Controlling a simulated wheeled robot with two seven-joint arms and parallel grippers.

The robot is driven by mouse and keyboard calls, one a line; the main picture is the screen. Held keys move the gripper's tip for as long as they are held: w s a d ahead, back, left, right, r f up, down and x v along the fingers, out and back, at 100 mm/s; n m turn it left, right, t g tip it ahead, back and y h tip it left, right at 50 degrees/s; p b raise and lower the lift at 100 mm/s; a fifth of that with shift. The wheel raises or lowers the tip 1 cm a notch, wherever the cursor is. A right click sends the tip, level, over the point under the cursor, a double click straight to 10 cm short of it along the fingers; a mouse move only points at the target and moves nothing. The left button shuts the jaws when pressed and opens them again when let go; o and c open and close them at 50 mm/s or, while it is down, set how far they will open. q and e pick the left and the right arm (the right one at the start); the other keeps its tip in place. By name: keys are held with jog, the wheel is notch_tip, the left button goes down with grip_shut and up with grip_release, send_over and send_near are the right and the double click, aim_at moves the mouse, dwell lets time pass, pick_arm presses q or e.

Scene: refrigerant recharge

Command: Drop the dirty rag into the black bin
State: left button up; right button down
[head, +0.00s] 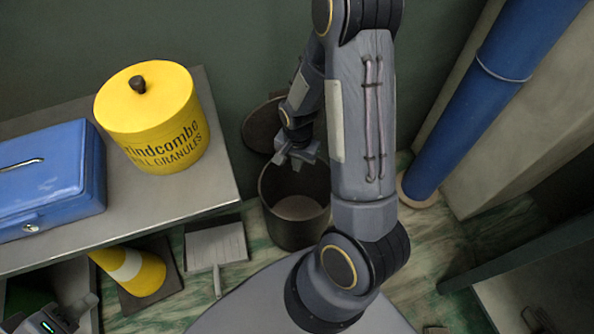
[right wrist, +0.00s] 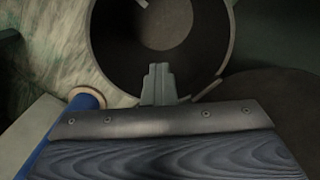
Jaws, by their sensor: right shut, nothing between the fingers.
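The black bin (head: 288,236) stands on the floor, its mouth open upward. Its inside wall and a paler round bottom show in the right wrist view (right wrist: 112,45). My right gripper (head: 298,158) is above the bin's far rim. In the right wrist view its fingers (right wrist: 158,72) are together with no cloth between them. I cannot make out a dirty rag in either view. A small pale bit shows in the bin at the top edge of the right wrist view, too little to identify. My left gripper (head: 68,318) is low at the left corner, partly cut off.
A round dark disc (head: 262,124) is behind the bin. The bench (head: 215,178) at left holds a yellow drum (head: 150,118) and a blue box (head: 50,178). A dustpan (head: 215,245) and yellow cone (head: 135,268) are below. A blue pipe (head: 470,100) rises at right.

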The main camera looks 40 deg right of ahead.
notch_tip(320, 180, down, 11)
jog(key=b, duration=0.9)
jog(key=c, duration=2.2)
grip_release()
jog(key=c, duration=1.7)
grip_release()
notch_tip(320, 180, up, 7)
jog(key=p, duration=0.6)
